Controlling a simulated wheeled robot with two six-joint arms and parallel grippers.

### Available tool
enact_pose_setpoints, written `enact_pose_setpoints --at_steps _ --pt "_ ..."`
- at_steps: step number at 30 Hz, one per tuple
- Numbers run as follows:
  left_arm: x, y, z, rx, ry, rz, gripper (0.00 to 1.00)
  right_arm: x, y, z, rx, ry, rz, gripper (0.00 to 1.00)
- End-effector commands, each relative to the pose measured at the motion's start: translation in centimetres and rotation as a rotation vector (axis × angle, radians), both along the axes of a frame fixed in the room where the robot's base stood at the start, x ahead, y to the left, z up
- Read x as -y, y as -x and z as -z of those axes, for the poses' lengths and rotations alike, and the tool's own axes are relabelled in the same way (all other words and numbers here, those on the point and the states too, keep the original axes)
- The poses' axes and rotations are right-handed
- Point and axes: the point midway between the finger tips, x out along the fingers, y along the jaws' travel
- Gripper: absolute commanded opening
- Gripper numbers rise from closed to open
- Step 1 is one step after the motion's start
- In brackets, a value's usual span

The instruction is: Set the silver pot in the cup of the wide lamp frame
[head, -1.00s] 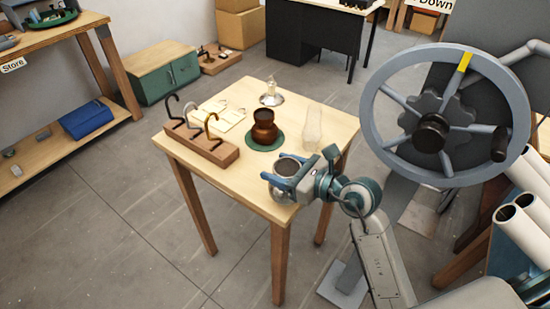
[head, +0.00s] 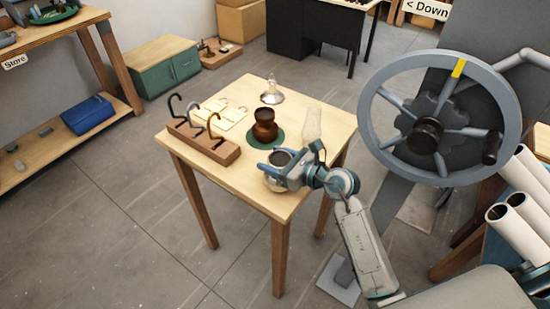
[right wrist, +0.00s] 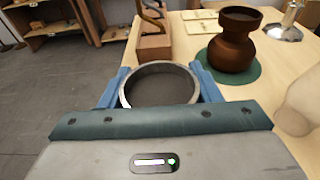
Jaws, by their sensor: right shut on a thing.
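The silver pot (head: 279,159) is at the table's front right, between the fingers of my right gripper (head: 275,173), which is shut on it. In the right wrist view the pot's round dark opening (right wrist: 160,88) faces up, with one blue finger on each side. I cannot tell whether its base touches the tabletop. I cannot single out the wide lamp frame or its cup. A wooden rack (head: 203,146) to the left of the pot holds hook-shaped rods in black, silver and brass. My left gripper is not in view.
A brown pot (head: 265,127) stands on a green mat (head: 252,139) behind the silver pot. A silver-based piece (head: 272,96) stands further back, pale cards (head: 232,114) lie left. A translucent piece (head: 312,122) stands right. A large handwheel (head: 456,70) is right of the table.

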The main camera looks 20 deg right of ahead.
Motion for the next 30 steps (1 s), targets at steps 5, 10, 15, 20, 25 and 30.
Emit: enact_pose_setpoints --at_steps 5,10,15,20,25,30 --pt "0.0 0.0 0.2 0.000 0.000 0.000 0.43 0.0 0.0 0.3 0.000 0.000 0.000 0.69" --pt "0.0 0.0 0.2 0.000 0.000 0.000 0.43 0.0 0.0 0.3 0.000 0.000 0.000 0.79" --pt "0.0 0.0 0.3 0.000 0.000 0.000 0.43 0.0 0.0 0.3 0.000 0.000 0.000 0.79" --pt "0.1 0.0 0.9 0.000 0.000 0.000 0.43 0.5 0.5 0.5 0.000 0.004 0.000 0.79" --pt "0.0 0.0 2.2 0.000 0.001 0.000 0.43 2.2 2.7 0.1 0.003 0.008 -0.001 0.79" --pt "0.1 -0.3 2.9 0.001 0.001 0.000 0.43 3.8 4.8 -0.9 0.001 0.007 0.000 0.79"
